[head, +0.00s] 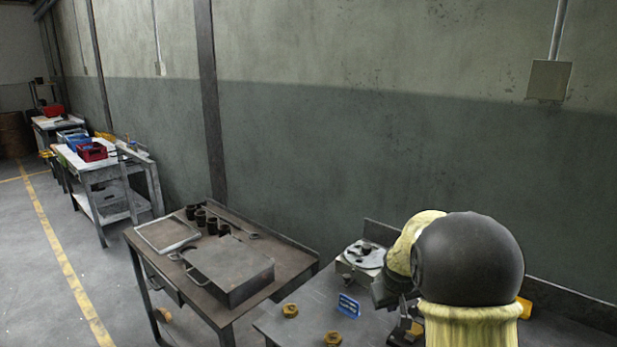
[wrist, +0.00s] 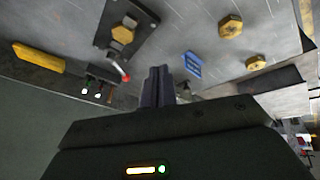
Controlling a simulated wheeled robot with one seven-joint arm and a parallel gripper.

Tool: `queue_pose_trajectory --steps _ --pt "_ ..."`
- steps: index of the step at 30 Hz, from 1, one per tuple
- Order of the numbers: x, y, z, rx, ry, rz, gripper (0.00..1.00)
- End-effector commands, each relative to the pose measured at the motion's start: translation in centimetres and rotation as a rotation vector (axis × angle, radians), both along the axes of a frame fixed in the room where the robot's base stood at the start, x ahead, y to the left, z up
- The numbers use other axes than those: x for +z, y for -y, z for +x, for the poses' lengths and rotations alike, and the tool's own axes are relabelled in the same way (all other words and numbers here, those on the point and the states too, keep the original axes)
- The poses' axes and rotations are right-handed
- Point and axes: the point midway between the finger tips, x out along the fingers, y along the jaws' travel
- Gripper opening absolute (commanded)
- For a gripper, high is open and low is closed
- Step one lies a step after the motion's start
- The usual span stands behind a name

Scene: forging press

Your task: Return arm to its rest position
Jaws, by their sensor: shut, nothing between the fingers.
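My gripper (wrist: 158,84) shows in the wrist view with its two dark fingers together and nothing between them. It points over a grey metal worktable (wrist: 165,25). In the head view my raised arm, yellow with a black joint, covers the right side of that table, and I cannot make out the fingertips there. No contact between the fingers and any object is visible.
Brass hex nuts (head: 290,310) and a blue sign (head: 348,304) are on the worktable. The wrist view shows a plate fixture (wrist: 128,25), a red-knobbed lever (wrist: 122,73) and a yellow block (wrist: 38,57). Left stands a table with a metal box (head: 230,268). A wall is behind.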

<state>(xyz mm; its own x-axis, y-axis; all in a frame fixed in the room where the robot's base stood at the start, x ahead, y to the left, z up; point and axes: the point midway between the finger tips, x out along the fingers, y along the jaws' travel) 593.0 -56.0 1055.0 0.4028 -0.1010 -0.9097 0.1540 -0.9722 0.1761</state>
Motion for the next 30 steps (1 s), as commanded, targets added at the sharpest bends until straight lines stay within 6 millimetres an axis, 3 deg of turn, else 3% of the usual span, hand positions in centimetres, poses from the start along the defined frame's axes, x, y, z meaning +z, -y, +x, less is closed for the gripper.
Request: queue_pose_trajectory --steps 1,12,15,19,30 --pt "0.6 -0.7 -2.4 -0.017 -0.014 0.025 0.0" --pt "1.2 -4.8 -19.4 -0.135 -0.135 0.147 0.0" --pt "0.9 -5.3 -22.7 -0.158 -0.159 0.159 0.0" --pt "0.6 -5.6 -24.6 -0.171 -0.173 0.164 0.0" --pt "0.5 -5.6 -24.6 -0.171 -0.174 0.164 0.0"
